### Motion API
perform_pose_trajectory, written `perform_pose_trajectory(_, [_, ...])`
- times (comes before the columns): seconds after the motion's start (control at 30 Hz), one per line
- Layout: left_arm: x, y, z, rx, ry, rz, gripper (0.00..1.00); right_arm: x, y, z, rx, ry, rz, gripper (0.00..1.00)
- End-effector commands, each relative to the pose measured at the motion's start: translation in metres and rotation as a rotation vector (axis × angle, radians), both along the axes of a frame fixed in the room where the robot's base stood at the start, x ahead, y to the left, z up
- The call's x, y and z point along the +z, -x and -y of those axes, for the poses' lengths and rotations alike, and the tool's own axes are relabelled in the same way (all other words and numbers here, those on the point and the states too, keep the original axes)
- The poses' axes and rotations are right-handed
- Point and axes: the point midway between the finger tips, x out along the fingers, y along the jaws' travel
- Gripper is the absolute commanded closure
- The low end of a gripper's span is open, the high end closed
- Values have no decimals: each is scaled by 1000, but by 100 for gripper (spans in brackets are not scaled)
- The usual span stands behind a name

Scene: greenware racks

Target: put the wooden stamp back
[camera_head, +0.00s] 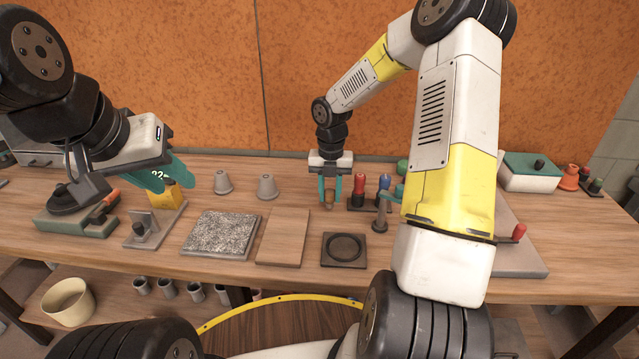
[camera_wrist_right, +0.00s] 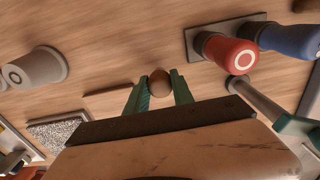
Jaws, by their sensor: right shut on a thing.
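The wooden stamp shows as a small brown piece (camera_head: 329,201) between the teal fingers of my right gripper (camera_head: 328,192), above the back middle of the table. In the right wrist view its round brown end (camera_wrist_right: 160,82) sits between the two fingertips (camera_wrist_right: 158,90); the rest is hidden. A dark stand (camera_head: 362,207) with a red-handled stamp (camera_head: 359,184) and a blue-handled stamp (camera_head: 384,182) is just right of my right gripper. The stand's bare end (camera_wrist_right: 193,42) shows in the wrist view. My left gripper (camera_head: 170,178) hangs at the left; its finger gap is unclear.
Two grey cones (camera_head: 267,187) stand left of my right gripper. A speckled slab (camera_head: 221,234), a wooden board (camera_head: 283,237) and a dark square plate with a ring (camera_head: 343,250) lie in front. A yellow block (camera_head: 168,197) is below my left gripper.

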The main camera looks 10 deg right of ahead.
Motion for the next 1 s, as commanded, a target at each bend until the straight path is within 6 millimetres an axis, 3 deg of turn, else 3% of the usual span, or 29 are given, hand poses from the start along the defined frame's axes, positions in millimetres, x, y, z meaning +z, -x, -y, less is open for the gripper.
perform_pose_trajectory(0.1, [0, 0, 0, 0, 0, 0, 64, -14, 0, -1, 2, 0, 0, 100])
perform_pose_trajectory(0.43, [0, 0, 0, 0, 0, 0, 64, -17, 0, -1, 1, 0, 0, 100])
perform_pose_trajectory(0.47, [0, 0, 0, 0, 0, 0, 64, -17, 0, -1, 0, 0, 0, 69])
perform_pose_trajectory(0.57, [0, 0, 0, 0, 0, 0, 64, -17, 0, -1, 0, 0, 0, 50])
perform_pose_trajectory(0.87, [0, 0, 0, 0, 0, 0, 64, -16, 0, -1, 1, -1, 1, 50])
perform_pose_trajectory(1.0, [0, 0, 0, 0, 0, 0, 64, -7, -1, 0, 0, 0, 4, 50])
